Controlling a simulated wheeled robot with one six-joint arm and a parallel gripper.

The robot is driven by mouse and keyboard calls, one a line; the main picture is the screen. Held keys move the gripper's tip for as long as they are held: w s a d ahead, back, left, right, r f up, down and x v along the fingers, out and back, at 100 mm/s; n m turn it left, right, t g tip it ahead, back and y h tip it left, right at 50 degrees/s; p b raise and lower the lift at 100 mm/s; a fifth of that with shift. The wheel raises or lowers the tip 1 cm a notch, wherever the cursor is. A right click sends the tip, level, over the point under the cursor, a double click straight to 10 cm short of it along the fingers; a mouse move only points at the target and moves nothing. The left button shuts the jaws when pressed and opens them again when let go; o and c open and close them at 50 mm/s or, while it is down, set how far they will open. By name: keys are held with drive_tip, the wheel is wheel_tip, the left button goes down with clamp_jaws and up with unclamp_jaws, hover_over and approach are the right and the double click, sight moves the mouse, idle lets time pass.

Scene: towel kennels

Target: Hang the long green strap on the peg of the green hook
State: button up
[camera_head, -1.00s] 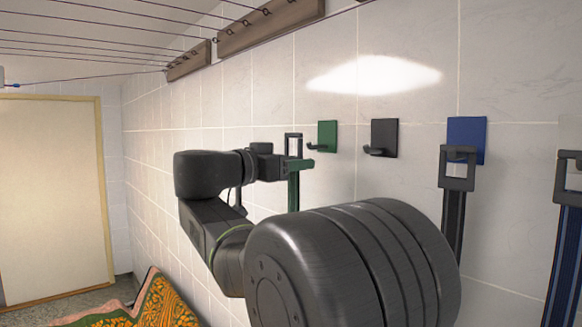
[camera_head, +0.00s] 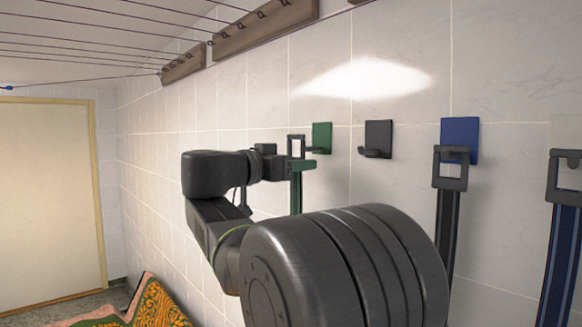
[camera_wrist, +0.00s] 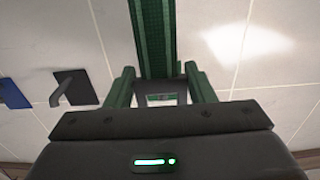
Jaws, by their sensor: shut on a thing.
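My gripper (camera_head: 296,165) is shut on the long green strap (camera_head: 296,195), holding it near the dark rectangular loop (camera_head: 296,147) at its top. The strap hangs down below the fingers. I cannot tell whether the peg is inside the loop. In the wrist view the strap (camera_wrist: 155,35) runs up from between green fingers (camera_wrist: 160,88); the green hook is not visible there.
To the right are an empty black hook (camera_head: 378,138) and a blue hook (camera_head: 462,135) with a dark strap (camera_head: 447,210) in front. Another blue strap (camera_head: 560,250) hangs at the far right. Wooden rails (camera_head: 262,28) with lines run above. A patterned cloth (camera_head: 155,300) lies lower left.

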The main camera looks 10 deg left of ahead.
sight(322, 168)
drive_tip(key=shift+w+d, duration=0.15)
idle(0.4)
drive_tip(key=shift+b+x, duration=0.35)
drive_tip(key=shift+x, duration=0.85)
drive_tip(key=shift+w, duration=0.1)
drive_tip(key=shift+b+x, duration=0.35)
drive_tip(key=shift+x, duration=0.55)
drive_tip(key=shift+f+b, duration=0.25)
drive_tip(key=shift+b, duration=0.05)
drive_tip(key=shift+f+b, duration=0.5)
drive_tip(key=shift+b, duration=0.2)
